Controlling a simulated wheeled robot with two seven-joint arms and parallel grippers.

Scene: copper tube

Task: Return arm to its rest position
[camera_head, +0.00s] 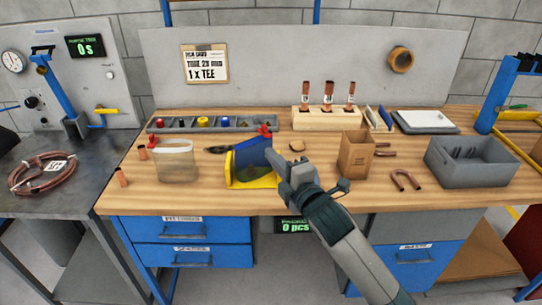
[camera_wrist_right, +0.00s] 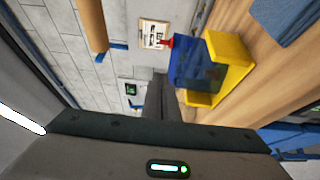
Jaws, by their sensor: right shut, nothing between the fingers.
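My right gripper (camera_head: 281,160) is shut and empty. In the head view it is above the middle of the wooden workbench (camera_head: 218,205), just right of a blue and yellow holder (camera_head: 249,165). I cannot tell whether it touches the holder. The right arm comes in from the lower right. In the right wrist view the same holder (camera_wrist_right: 226,72) appears rotated, beyond the dark gripper body. My left gripper is not in view.
A cardboard box (camera_head: 356,152), a bent copper tube (camera_head: 405,181) and a grey bin (camera_head: 470,162) stand on the right. A clear container (camera_head: 174,161) stands on the left. A wooden block (camera_head: 325,119) with copper tubes is at the back. Bare bench lies along the front edge.

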